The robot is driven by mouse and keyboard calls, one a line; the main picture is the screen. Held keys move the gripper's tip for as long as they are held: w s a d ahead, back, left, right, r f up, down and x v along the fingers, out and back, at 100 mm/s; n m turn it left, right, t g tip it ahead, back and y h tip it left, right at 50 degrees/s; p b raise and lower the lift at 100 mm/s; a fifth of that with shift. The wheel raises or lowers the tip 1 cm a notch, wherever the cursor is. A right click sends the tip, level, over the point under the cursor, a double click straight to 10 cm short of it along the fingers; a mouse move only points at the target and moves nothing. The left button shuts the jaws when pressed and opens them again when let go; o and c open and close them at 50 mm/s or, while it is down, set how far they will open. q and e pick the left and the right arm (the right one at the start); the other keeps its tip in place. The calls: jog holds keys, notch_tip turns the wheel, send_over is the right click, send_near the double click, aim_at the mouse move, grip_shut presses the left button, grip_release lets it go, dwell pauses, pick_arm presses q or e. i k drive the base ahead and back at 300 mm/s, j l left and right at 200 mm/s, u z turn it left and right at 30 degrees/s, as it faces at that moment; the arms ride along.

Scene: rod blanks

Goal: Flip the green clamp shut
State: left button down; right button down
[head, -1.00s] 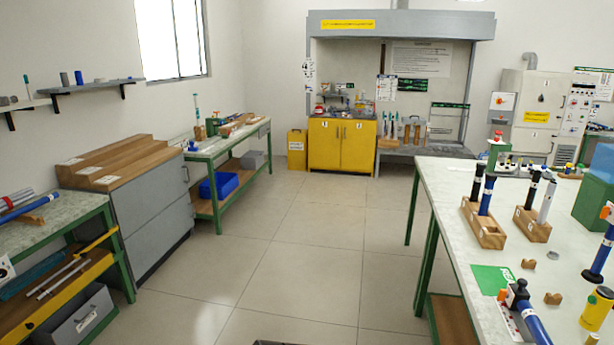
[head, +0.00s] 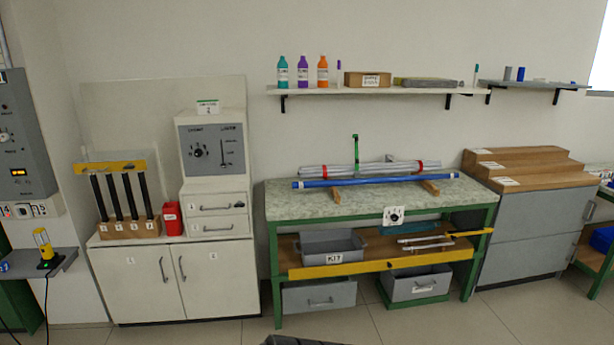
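A small green upright piece (head: 355,150), which looks like the green clamp with its arm standing up, is at the back of the bench against the wall. It rises behind a bundle of grey rods (head: 375,169) that has red bands (head: 325,171) near its ends. A long blue rod (head: 375,181) lies in front of the bundle on wooden rests (head: 430,188). The clamp's base is hidden behind the rods. Neither of my grippers shows in the head view.
The bench (head: 290,200) has green legs and a lower shelf with a grey KIT bin (head: 332,246). A white cabinet (head: 220,270) stands left, a stepped wooden-topped unit (head: 520,160) right. A wall shelf (head: 380,90) hangs above.

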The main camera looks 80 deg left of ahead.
aim_at(354, 136)
jog(key=j+u, duration=0.25)
jog(key=u, duration=0.2)
jog(key=j+u, duration=0.3)
jog(key=u, duration=0.15)
jog(key=j+u, duration=0.25)
jog(key=u, duration=0.2)
jog(key=i+j+u, duration=0.15)
jog(key=u, duration=0.3)
jog(key=i+j+u, duration=0.15)
jog(key=i+j, duration=0.2)
jog(key=j, duration=0.2)
jog(key=i+j+u, duration=0.2)
jog(key=i+j, duration=0.2)
jog(key=i+j+z, duration=0.35)
jog(key=i, duration=0.15)
jog(key=i+j+z, duration=0.3)
jog(key=i, duration=0.15)
jog(key=i+j+z, duration=0.35)
jog(key=i+j, duration=0.05)
